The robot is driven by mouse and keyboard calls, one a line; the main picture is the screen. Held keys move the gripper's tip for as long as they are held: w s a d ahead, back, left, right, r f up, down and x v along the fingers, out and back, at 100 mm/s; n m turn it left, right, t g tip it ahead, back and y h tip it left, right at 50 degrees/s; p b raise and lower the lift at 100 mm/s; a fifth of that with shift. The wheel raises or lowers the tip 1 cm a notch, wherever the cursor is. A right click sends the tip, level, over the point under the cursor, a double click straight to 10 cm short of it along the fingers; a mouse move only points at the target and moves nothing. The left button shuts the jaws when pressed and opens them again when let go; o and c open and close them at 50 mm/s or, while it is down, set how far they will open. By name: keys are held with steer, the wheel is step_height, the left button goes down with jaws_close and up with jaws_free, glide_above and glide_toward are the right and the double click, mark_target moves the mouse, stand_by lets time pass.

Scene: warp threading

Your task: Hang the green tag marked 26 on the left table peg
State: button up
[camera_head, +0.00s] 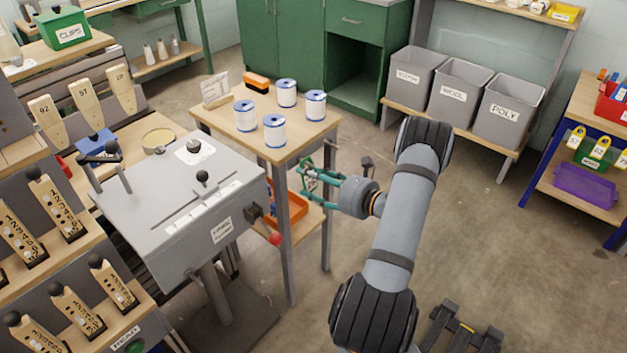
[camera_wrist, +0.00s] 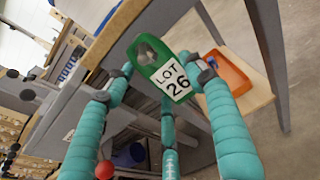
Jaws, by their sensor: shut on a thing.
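The green tag marked LOT 26 (camera_wrist: 173,78) sits between the teal fingers of my gripper (camera_wrist: 158,76) in the wrist view. My gripper is shut on it, and the tag's round-holed end points up and left, toward the table edge. In the head view my gripper (camera_head: 313,178) is beside the right side of the small wooden table (camera_head: 222,123), below its top. The tag is too small there to read. I cannot make out the left table peg clearly in either view.
Several white-and-blue spools (camera_head: 275,131) stand on the table. An orange tray (camera_head: 287,206) lies on its lower shelf, close to my gripper. A grey machine (camera_head: 160,210) with levers and a red knob stands left. Grey bins (camera_head: 458,92) stand behind; floor at right is open.

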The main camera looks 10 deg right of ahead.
stand_by(0.4)
steer(key=o, duration=1)
steer(key=shift+s, duration=0.1)
steer(key=v, duration=1.2)
steer(key=shift+a, duration=0.1)
steer(key=x, duration=1.2)
steer(key=shift+s+d+r+p, duration=0.45)
steer(key=shift+d+r+p, duration=0.05)
steer(key=shift+r+p, duration=0.1)
